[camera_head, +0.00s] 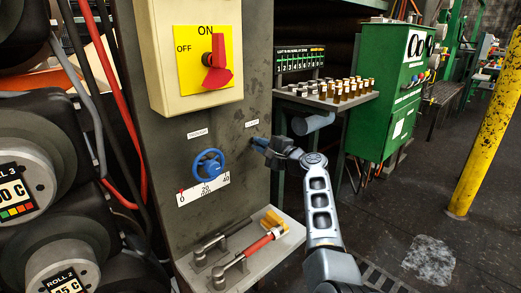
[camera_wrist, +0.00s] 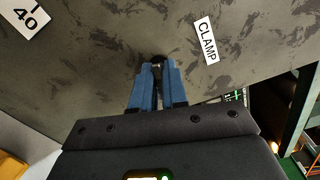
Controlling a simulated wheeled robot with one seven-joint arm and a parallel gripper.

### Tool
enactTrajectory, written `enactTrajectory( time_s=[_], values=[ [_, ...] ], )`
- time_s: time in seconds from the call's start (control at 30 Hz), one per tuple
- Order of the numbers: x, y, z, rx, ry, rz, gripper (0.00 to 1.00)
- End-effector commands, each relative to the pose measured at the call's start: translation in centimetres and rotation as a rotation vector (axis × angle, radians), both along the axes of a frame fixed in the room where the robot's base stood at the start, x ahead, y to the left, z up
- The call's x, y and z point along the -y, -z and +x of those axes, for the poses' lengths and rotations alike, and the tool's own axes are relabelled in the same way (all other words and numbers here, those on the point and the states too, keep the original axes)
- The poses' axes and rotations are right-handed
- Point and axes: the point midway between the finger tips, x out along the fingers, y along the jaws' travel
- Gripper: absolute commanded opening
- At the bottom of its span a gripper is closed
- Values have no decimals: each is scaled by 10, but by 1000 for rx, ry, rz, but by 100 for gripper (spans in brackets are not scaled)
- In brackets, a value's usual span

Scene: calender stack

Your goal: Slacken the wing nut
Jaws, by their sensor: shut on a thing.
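The wing nut is a small dark piece on the grey panel (camera_head: 228,110); it shows in the wrist view (camera_wrist: 158,59) at the tips of my fingers, mostly hidden between them. A white label reading CLAMP (camera_wrist: 206,41) is to its right in the wrist view. My gripper (camera_head: 256,143) reaches the panel from the right, and its blue fingers (camera_wrist: 157,75) are shut on the wing nut. How far the nut is turned cannot be seen.
A blue handwheel (camera_head: 208,163) with a 0 to 40 scale (camera_head: 204,188) is left of my gripper. A red rotary switch (camera_head: 217,75) is above. A shelf below holds a red-handled lever (camera_head: 259,243). A green cabinet (camera_head: 384,100) stands at the back right.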

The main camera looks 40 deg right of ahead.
Motion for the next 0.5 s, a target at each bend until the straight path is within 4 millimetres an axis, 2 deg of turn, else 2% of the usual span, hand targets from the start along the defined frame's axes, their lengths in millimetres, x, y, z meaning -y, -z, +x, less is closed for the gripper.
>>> enactTrajectory(
  time_s=[0.03, 0.5],
  values=[
    [1, 6, -1, 1, 1, -40, 0],
    [1, 8, -1, 15, 1, -480, 0]
  ],
)
